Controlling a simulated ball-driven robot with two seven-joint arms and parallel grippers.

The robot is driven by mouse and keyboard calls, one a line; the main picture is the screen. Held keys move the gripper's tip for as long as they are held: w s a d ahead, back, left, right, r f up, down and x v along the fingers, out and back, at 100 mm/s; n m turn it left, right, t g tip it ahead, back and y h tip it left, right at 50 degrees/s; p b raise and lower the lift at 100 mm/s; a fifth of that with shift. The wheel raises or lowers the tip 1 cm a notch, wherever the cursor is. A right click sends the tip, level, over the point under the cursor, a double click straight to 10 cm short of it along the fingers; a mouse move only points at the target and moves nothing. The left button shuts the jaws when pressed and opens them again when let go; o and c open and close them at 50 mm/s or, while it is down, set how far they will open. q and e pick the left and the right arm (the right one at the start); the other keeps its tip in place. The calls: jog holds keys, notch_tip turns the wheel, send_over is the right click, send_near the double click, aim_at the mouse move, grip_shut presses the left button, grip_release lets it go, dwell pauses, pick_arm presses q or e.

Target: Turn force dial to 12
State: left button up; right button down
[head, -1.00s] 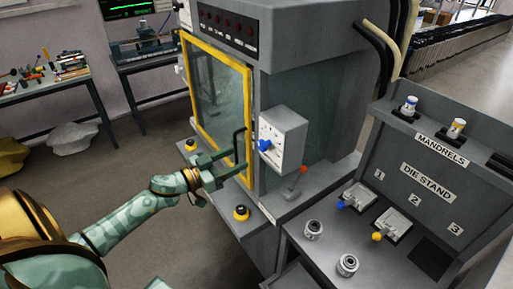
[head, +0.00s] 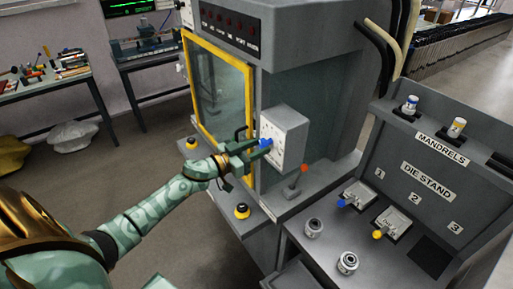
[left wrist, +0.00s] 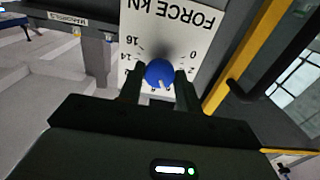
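The force dial is a blue round knob (left wrist: 158,72) on a white panel (left wrist: 180,25) reading "FORCE KN", upside down in the left wrist view. Labels 0, 2, 14 and 16 are legible; the fingers and knob hide others. A pale pointer mark on the knob points down and slightly right in that view. In the head view the knob (head: 266,143) is on the grey dial box (head: 287,135). My left gripper (head: 258,150) is at the knob, its fingers (left wrist: 158,80) open on either side of it. Contact is not clear. My right gripper is not in view.
A yellow-framed door (head: 250,100) with a dark handle (head: 240,133) is close beside my left gripper. The die stand (head: 425,180) is at right.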

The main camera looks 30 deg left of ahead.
pick_arm(q)
jog(key=shift+m, duration=0.3)
jog(key=m, duration=0.3)
jog(key=shift+m, duration=0.3)
jog(key=m, duration=0.4)
jog(key=shift+m, duration=0.3)
jog(key=m+b, duration=0.1)
jog(key=m, duration=0.3)
jog(key=shift+a, duration=0.1)
jog(key=shift+m+b, duration=0.85)
jog(key=shift+m, duration=1.65)
jog(key=o, duration=1)
